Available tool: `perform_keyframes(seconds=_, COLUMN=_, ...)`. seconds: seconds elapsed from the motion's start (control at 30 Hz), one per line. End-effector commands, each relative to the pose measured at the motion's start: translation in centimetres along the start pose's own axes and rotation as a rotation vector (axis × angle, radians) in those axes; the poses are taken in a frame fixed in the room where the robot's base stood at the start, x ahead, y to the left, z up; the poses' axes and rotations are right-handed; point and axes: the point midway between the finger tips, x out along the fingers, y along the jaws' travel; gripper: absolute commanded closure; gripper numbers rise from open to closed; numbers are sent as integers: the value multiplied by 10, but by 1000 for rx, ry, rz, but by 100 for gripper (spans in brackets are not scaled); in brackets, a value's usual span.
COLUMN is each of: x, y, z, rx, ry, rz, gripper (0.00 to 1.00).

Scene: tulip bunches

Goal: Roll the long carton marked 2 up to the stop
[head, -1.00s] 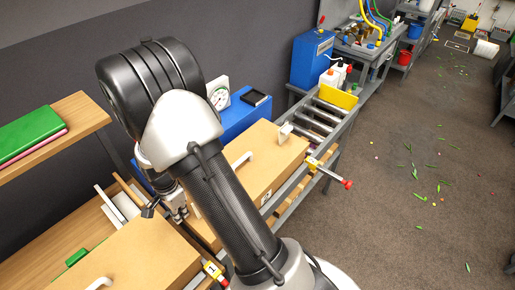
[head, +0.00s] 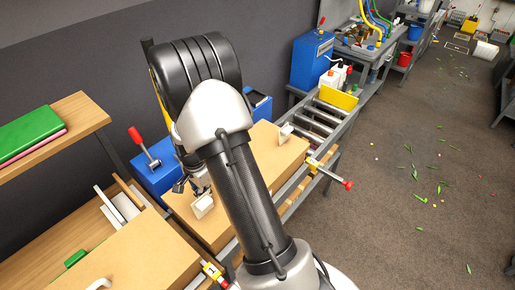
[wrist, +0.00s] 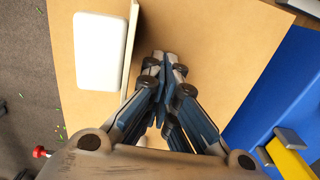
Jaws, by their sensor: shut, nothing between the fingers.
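A long tan carton (head: 270,150) lies on the roller conveyor (head: 322,115); no number is readable on it. White brackets stand on its top at the far end (head: 286,132) and near end (head: 203,206). My gripper (head: 200,190) is shut and empty, above the carton beside the near bracket. In the wrist view, the closed fingertips (wrist: 165,60) are over the carton top, just right of a thin upright plate and white block (wrist: 102,52); contact cannot be told. A yellow block (head: 338,95) crosses the conveyor's far end and may be the stop. My arm hides the carton's middle.
Bare rollers lie between the carton and yellow block. A red-tipped rod (head: 335,175) juts from the conveyor's right side. A blue box with a red lever (head: 145,145) stands left of the carton. Another tan carton (head: 135,255) is nearer, beside a wooden shelf (head: 75,130).

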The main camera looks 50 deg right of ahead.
Motion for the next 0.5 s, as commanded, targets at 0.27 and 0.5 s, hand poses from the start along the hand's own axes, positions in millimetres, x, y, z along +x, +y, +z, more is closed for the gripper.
perform_keyframes(seconds=0.27, x=0, y=0, z=-29, rx=2, ry=0, rz=0, gripper=100)
perform_keyframes(seconds=0.5, x=0, y=0, z=-53, rx=3, ry=0, rz=0, gripper=100)
